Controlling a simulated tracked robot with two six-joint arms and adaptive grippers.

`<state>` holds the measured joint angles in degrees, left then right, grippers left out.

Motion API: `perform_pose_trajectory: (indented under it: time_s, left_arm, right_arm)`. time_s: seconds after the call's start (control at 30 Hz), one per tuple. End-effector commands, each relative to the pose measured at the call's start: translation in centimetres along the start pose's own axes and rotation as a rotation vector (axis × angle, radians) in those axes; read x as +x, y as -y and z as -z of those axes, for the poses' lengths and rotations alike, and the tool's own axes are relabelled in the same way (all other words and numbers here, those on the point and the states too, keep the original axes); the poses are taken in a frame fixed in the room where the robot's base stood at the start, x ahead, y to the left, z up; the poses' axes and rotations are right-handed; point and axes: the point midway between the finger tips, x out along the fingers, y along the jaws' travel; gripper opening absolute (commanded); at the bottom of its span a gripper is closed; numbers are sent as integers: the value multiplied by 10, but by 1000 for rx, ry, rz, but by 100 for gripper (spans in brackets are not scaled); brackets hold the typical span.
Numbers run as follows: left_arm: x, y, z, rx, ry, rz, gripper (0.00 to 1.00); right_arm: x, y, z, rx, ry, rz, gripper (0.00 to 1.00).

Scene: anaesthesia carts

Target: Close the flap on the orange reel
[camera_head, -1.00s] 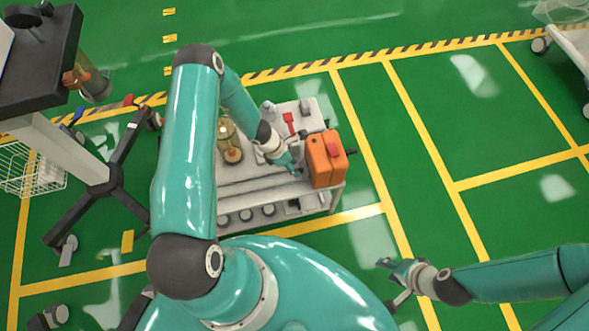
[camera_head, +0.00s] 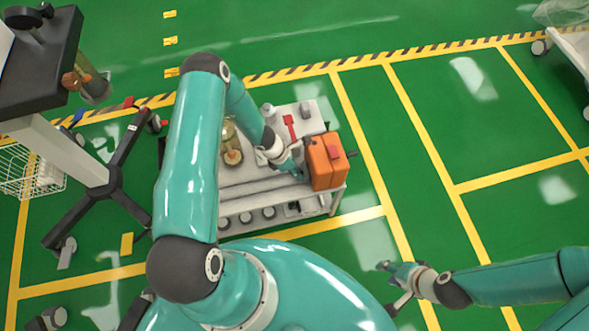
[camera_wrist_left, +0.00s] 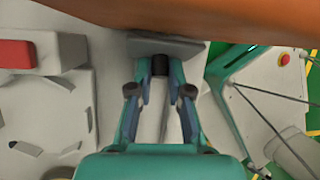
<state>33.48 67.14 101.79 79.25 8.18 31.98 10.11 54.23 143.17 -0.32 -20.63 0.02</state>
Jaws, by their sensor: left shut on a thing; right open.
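The orange reel (camera_head: 328,172) stands on the right end of a white-grey cart, with a red piece and a dark knob on it. In the left wrist view its orange side (camera_wrist_left: 230,20) fills the top edge. My left gripper (camera_head: 298,172) is close against the reel's left side. In the left wrist view, its fingertips (camera_wrist_left: 160,66) are shut on a dark grey part with a black round end, which looks like the flap (camera_wrist_left: 165,46); the fingers hide some of it. My right gripper (camera_head: 390,268) is open and empty, over the floor right of the cart.
The cart top (camera_head: 238,178) also bears a brown glass vessel (camera_head: 231,150) and a red item (camera_head: 290,124). A wheeled stand (camera_head: 92,165) is at left. Another white cart (camera_head: 575,45) is at top right. The floor right of the cart is clear.

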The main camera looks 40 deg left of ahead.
Motion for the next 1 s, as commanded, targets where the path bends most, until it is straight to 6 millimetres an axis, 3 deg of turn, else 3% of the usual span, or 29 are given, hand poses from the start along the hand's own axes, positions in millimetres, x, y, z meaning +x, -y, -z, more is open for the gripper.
perform_pose_trajectory:
  time_s: [0.7,1.0]
  left_arm:
    - [20,-6,5,37,300,39,0]
    - [18,-5,1,56,425,57,0]
  right_arm:
    - [113,-41,1,0,0,0,43]
    - [131,-47,1,0,0,0,43]
